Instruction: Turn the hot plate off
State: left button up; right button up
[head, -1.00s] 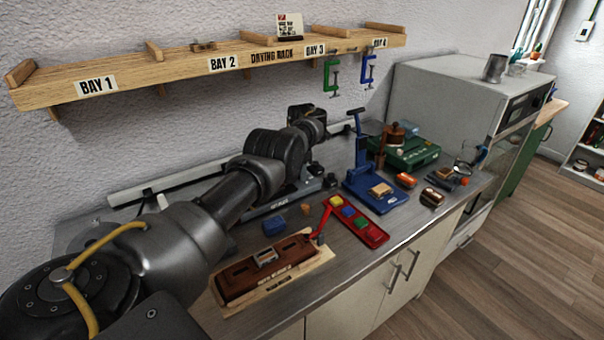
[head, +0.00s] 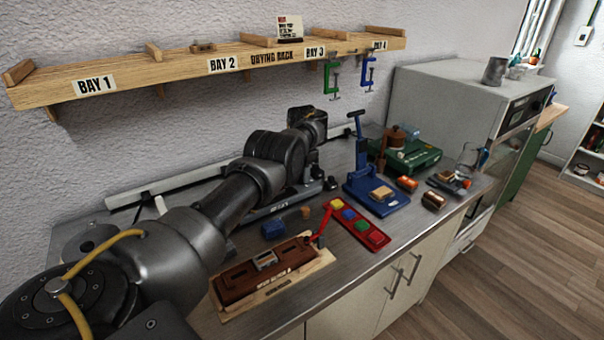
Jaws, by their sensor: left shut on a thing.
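The hot plate (head: 272,209) is a low, dark unit with a pale front edge on the counter against the wall, mostly hidden behind my left arm. My left arm reaches across from the left, and its wrist bends down at the hot plate's right end. My left gripper (head: 319,176) is low there and shut on a small dark part that looks like the hot plate's knob. The fingertips are small and dark, so the exact contact and the knob's setting cannot be made out. My right gripper is not in view.
In front lie a brown wooden jig (head: 268,273), a blue block (head: 273,229) and a red tray (head: 357,226) of coloured pieces. A blue press (head: 376,193) and a green case (head: 412,158) stand to the right. A wooden shelf (head: 150,72) with clamps hangs above.

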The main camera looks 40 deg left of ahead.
pick_arm(q)
jog(key=o, duration=1)
notch_tip(320, 180, up, 11)
jog(key=shift+f+b, duration=0.1)
jog(key=shift+b, duration=0.3)
jog(key=shift+a, duration=0.1)
